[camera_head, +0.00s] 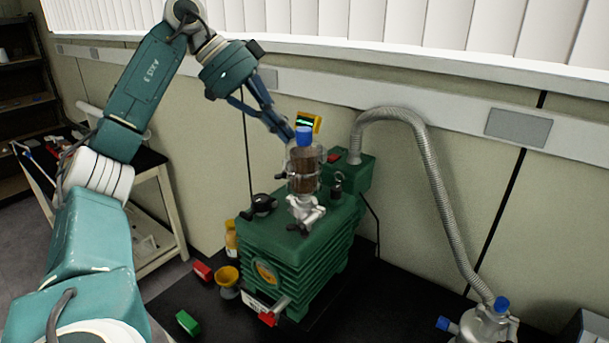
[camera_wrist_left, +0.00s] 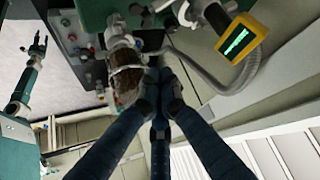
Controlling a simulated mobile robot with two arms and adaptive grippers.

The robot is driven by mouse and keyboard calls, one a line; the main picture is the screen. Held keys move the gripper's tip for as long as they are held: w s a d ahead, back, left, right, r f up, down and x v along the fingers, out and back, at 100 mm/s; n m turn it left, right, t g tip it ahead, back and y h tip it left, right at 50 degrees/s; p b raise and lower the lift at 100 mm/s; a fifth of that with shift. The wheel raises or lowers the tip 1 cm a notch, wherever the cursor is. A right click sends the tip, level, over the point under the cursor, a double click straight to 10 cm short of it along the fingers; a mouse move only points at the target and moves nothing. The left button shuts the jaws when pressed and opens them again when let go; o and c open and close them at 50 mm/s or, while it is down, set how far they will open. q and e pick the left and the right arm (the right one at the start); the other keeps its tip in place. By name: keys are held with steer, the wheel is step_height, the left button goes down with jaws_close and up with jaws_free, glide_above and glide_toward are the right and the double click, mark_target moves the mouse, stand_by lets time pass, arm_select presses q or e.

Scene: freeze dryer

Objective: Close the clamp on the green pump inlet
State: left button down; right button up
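The green pump (camera_head: 300,245) stands on the black bench. My left gripper (camera_head: 288,134) is behind and beside the upper jar, well above the clamp. In the left wrist view its fingers (camera_wrist_left: 161,80) come together with nothing visible between them, and the jar (camera_wrist_left: 126,80) is just left of them. My right gripper (camera_wrist_left: 38,43) shows there with its fingers apart, empty.
A yellow gauge (camera_head: 308,122) with a lit screen is close behind the jar. A ribbed metal hose (camera_head: 428,165) arches from the pump to a metal fitting (camera_head: 486,325) at lower right. Small red, green and yellow items lie left of the pump. The wall is close behind.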

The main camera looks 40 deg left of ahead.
arm_select(q)
steer(key=shift+w+f+b, duration=0.35)
steer(key=shift+w+f, duration=0.45)
steer(key=shift+f, duration=0.05)
steer(key=x, duration=0.2)
steer(key=shift+d+f, duration=0.2)
steer(key=shift+f, duration=0.1)
steer(key=f, duration=0.2)
steer(key=f+p, duration=0.1)
steer(key=f, duration=0.2)
steer(key=shift+w+d+f, duration=0.2)
steer(key=shift+d, duration=0.05)
arm_select(e)
steer(key=shift+w+a+f, duration=0.15)
steer(key=shift+w+f, duration=0.1)
steer(key=shift+w, duration=0.6)
steer(key=shift+r, duration=0.1)
